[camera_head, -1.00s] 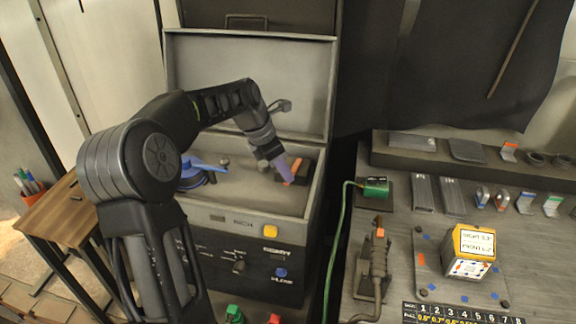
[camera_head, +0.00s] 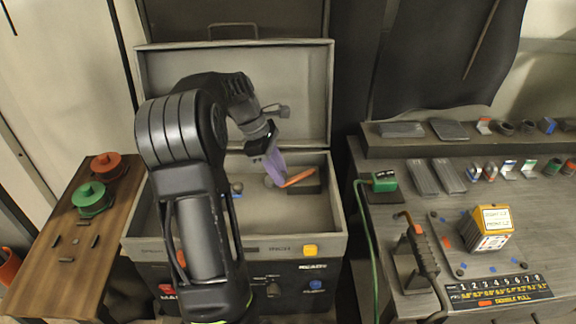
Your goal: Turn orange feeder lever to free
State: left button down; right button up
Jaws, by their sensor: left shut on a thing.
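The orange feeder lever (camera_head: 300,177) sits on a dark block (camera_head: 310,186) inside the open grey case, at its back right. It slants up to the right. My left gripper (camera_head: 279,179), with purplish fingers, reaches down into the case and is shut on the lever's left end. The fingers partly hide that end, and any mark for the free position is too small to make out. My right gripper is not in view.
The case's raised lid (camera_head: 300,95) stands behind my left arm. A workbench (camera_head: 375,215) on the right holds a yellow-topped box (camera_head: 487,228) and a green-corded tool (camera_head: 384,181). A wooden side table (camera_head: 50,285) with red and green spools stands left.

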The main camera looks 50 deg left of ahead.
pick_arm(q)
jog(key=shift+w+a+m+g+p, duration=0.2)
jog(key=shift+a+m+p, duration=0.1)
jog(key=shift+a+m, duration=0.2)
jog(key=shift+w+a+m+g+p, duration=0.1)
jog(key=shift+a+m+g+p, duration=0.1)
jog(key=shift+a+m+p, duration=0.3)
jog(key=shift+d, duration=0.15)
jog(key=c, duration=1.1)
grip_release()
jog(key=shift+c, duration=0.2)
